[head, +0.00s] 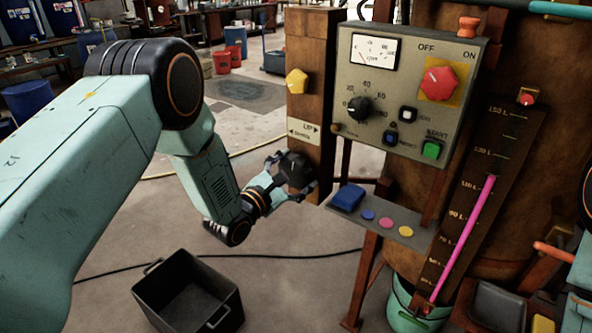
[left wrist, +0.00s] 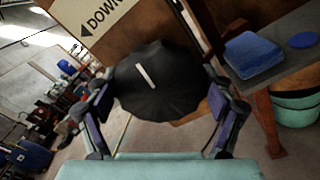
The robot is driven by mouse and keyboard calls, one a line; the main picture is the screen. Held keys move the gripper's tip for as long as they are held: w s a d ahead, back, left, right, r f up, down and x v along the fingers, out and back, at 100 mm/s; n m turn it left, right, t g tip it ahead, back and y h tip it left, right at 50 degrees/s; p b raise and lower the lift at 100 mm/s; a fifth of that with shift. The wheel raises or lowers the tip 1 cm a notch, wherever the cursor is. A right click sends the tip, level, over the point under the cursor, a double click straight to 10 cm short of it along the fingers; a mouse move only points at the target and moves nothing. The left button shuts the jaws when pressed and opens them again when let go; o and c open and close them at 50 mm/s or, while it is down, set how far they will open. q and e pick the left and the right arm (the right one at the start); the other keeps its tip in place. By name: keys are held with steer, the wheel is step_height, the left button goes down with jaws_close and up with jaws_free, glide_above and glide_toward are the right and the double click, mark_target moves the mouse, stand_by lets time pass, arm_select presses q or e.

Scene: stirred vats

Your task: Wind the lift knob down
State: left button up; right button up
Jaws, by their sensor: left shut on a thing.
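The lift knob (head: 292,170) is black and round, low on a wooden post (head: 308,80) below a label plate (head: 303,130) with arrows. My left gripper (head: 290,184) is shut around the knob from the front. In the left wrist view the dark, ridged knob (left wrist: 158,95) sits between the two fingers of my left gripper (left wrist: 160,108). A white mark on its face slants from upper left to lower right. The word DOWN shows on the plate (left wrist: 92,22). My right gripper cannot be made out; only pieces of my right arm show at the right edge.
A grey control panel (head: 465,95) with a gauge, dial and switches is right of the post. Below it a small shelf (head: 400,232) holds a blue sponge (head: 347,197) and coloured discs. A black open bin (head: 160,292) stands on the floor. A cable crosses the floor.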

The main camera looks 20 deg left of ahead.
arm_select(q)
steer(key=shift+n, duration=0.8)
steer(key=o, duration=1.1)
steer(key=shift+c, duration=0.2)
steer(key=v, duration=1.2)
steer(key=shift+w, duration=0.1)
steer(key=x, duration=1.2)
